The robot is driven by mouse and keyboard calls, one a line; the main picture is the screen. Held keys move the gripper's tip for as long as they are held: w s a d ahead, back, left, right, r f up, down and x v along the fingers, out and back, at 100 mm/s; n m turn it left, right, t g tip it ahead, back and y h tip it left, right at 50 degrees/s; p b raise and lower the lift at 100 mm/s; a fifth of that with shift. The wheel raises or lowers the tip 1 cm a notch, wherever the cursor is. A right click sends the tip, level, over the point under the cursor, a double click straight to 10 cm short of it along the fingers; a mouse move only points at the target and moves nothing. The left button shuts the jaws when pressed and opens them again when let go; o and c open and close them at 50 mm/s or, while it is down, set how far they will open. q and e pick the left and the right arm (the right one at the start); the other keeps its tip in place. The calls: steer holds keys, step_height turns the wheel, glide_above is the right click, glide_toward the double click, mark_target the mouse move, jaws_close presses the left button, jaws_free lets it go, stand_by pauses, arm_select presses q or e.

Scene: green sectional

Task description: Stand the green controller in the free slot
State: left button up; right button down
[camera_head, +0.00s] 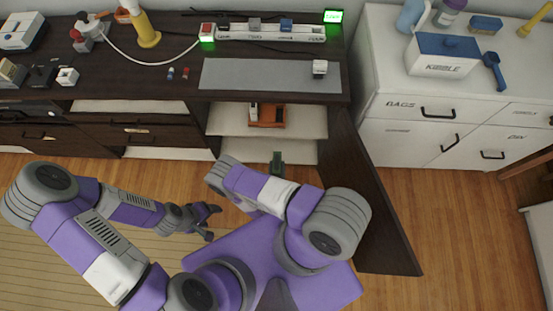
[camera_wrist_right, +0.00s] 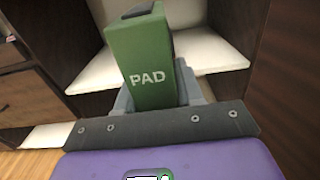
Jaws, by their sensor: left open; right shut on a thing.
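The green controller (camera_wrist_right: 155,75), marked PAD, stands out from my right gripper (camera_wrist_right: 158,98) in the right wrist view, between its grey fingers. In the head view, a small green part of it (camera_head: 277,159) shows past my right forearm, in front of the open cabinet; that gripper is largely hidden there. My left gripper (camera_head: 208,221) is open and empty over the floor, left of the right arm. A long white rack (camera_head: 270,33) stands at the back of the dark desk with a few small devices in it. I cannot tell for sure which slot is free.
A grey mat (camera_head: 262,76) lies on the desk with a small white block (camera_head: 319,69) on it. An orange item (camera_head: 267,116) sits on the cabinet shelf (camera_head: 225,121). A dark door (camera_head: 370,195) stands open right of the cabinet. A white cabinet (camera_head: 390,95) stands to the right.

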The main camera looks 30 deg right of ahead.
steer(key=shift+f+b+x, duration=0.3)
steer(key=shift+b+x, duration=0.6)
steer(key=shift+x, duration=4)
steer(key=shift+f+b+x, duration=0.3)
steer(key=shift+b+x, duration=0.6)
steer(key=shift+x, duration=4.05)
steer(key=shift+f+b+x, duration=0.25)
steer(key=shift+b+x, duration=0.65)
steer(key=shift+x, duration=4)
steer(key=shift+w+a+f, duration=0.1)
steer(key=shift+f, duration=0.8)
steer(key=shift+a+f, duration=0.15)
steer(key=shift+f, duration=0.7)
steer(key=c, duration=0.6)
jaws_free()
steer(key=shift+c, duration=0.2)
steer(key=shift+f, duration=0.1)
